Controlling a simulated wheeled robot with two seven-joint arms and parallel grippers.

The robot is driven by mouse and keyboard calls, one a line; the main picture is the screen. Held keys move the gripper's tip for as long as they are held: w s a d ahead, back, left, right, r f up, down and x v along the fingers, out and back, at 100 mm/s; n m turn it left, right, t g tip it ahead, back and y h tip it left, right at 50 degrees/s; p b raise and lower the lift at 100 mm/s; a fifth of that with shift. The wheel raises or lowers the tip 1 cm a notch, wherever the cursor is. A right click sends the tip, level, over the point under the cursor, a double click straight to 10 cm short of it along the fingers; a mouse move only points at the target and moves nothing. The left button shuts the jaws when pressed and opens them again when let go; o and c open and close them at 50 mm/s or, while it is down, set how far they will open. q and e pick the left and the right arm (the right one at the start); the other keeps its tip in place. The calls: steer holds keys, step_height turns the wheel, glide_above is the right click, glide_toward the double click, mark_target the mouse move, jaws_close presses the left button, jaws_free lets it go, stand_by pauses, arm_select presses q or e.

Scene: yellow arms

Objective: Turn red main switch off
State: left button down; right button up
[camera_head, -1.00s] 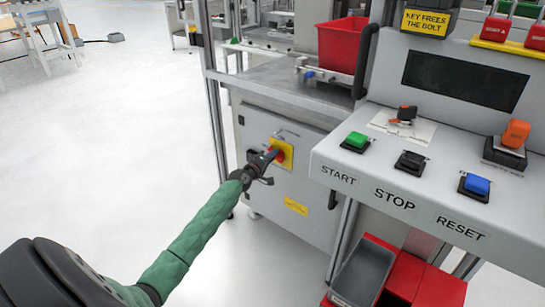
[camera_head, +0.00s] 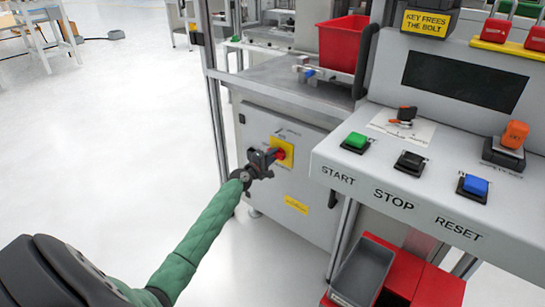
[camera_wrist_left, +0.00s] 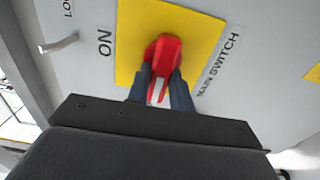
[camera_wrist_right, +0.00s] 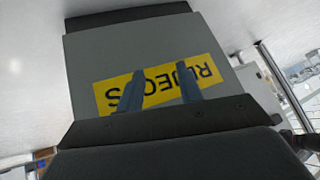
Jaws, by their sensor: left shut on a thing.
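The red main switch (camera_wrist_left: 163,52) sits on a yellow plate (camera_wrist_left: 205,22) on the front of a grey cabinet. In the left wrist view, the two fingers of my left gripper (camera_wrist_left: 160,82) lie on either side of the red handle and are shut on it. In the head view, my left gripper (camera_head: 272,156) is at the switch and covers part of the red handle; the yellow plate (camera_head: 288,152) shows behind it. The word ON is printed beside the plate. My right gripper (camera_wrist_right: 162,90) shows only in its own wrist view, fingers apart, with nothing visible between them.
A grey console (camera_head: 345,175) with green, black and blue buttons juts out right of the cabinet (camera_head: 305,222). Below it are red and grey bins (camera_head: 362,272). A grey surface with a yellow label (camera_wrist_right: 158,83) faces my right gripper.

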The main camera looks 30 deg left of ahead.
steer(key=shift+s+f, duration=0.1)
arm_select(q)
steer(key=c, duration=1.4)
jaws_free()
steer(key=shift+a, duration=0.1)
steer(key=shift+o, duration=0.8)
arm_select(e)
steer(key=shift+s+f, duration=0.1)
steer(key=shift+s, duration=0.25)
